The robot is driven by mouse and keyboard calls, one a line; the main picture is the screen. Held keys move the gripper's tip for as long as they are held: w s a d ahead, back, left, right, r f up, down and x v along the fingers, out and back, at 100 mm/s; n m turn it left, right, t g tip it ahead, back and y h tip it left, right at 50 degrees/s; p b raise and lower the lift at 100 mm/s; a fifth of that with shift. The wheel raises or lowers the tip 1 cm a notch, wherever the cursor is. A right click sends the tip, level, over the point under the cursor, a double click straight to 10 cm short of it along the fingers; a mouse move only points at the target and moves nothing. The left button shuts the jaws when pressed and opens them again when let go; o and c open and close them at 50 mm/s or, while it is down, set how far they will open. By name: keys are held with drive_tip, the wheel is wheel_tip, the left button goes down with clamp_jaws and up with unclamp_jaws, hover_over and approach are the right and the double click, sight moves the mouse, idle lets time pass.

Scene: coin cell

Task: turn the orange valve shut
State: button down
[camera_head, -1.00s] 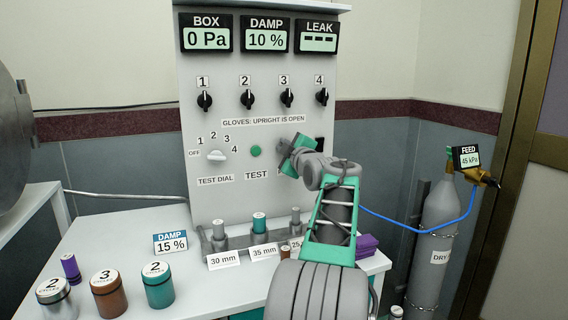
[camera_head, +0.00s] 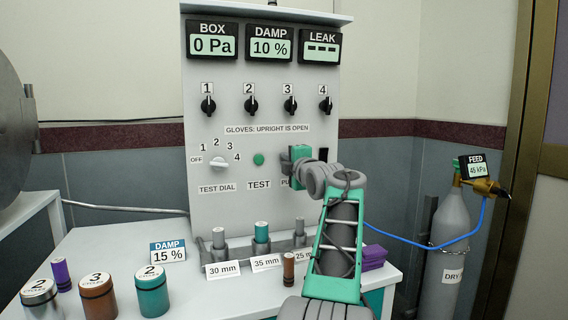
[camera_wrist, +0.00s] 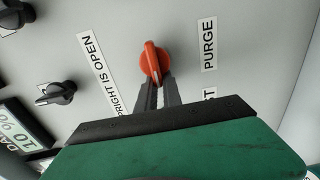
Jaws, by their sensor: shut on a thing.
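The orange valve (camera_wrist: 154,62) is a round knob with a raised grip bar, on the pale panel beside the PURGE label in the wrist view. My gripper (camera_wrist: 159,88) has its two dark fingers close together on the valve, shut on its grip bar. In the wrist view, which is turned on its side, the bar runs nearly up and down. In the head view my gripper (camera_head: 296,166) is against the panel, right of the green TEST button (camera_head: 259,159). There it hides the valve and most of the PURGE label.
Black glove knobs (camera_head: 290,104) line the panel above, and the white test dial (camera_head: 219,163) is to the left. Cell holders with 30, 35 and 25 mm cards stand below. Coloured canisters (camera_head: 152,291) stand front left. A gas cylinder (camera_head: 450,225) is at right.

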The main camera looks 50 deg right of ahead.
drive_tip(key=shift+s+d+f+g, duration=0.2)
drive_tip(key=shift+d+f+g, duration=0.1)
drive_tip(key=shift+d, duration=0.15)
drive_tip(key=c, duration=1.6)
unclamp_jaws()
drive_tip(key=shift+c, duration=0.2)
drive_tip(key=shift+o, duration=1.4)
drive_tip(key=shift+s+d, duration=0.1)
drive_tip(key=shift+d, duration=0.1)
drive_tip(key=shift+o, duration=0.8)
drive_tip(key=shift+h, duration=0.3)
drive_tip(key=shift+a+r, duration=0.2)
drive_tip(key=shift+a, duration=0.1)
drive_tip(key=v, duration=0.7)
drive_tip(key=shift+s, duration=0.2)
drive_tip(key=shift+f, duration=0.1)
